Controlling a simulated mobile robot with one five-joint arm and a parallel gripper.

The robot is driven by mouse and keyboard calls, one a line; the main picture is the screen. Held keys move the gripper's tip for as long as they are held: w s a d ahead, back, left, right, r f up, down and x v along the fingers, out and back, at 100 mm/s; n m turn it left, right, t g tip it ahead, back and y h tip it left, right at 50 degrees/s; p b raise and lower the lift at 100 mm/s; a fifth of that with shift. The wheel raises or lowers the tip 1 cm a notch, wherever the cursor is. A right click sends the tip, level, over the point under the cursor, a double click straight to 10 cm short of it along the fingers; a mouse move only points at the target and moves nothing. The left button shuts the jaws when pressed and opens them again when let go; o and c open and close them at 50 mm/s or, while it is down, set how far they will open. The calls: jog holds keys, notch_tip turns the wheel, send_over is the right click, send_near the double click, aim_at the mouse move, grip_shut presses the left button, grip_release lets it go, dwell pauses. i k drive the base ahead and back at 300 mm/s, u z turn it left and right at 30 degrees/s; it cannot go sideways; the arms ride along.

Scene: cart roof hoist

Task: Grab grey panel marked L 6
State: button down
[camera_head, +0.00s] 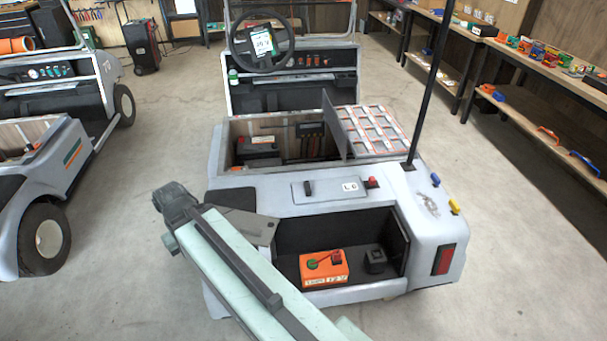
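The light grey panel marked L 6 (329,190) lies on the rear deck of the middle cart. A short black handle stands up near its left end, and the white L 6 label is near its right end. The panel looks flat on the deck, with nothing touching it. My pale green arm rises from the bottom edge toward the left, ending in view at a dark joint left of the cart. I cannot make out my gripper's fingers. The panel shows whole.
Below the panel is an open bay with an orange battery box (324,268) and a small black block (375,260). A red knob (372,182) sits right of the panel. Behind it are an open compartment, a raised lid and a black post (434,80). Another cart (60,170) stands left.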

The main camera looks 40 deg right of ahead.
aim_at(336, 190)
jog(key=z, duration=1.55)
jog(key=k, duration=0.5)
jog(key=u, duration=1.5)
jog(key=i, duration=1)
jog(key=u, duration=0.1)
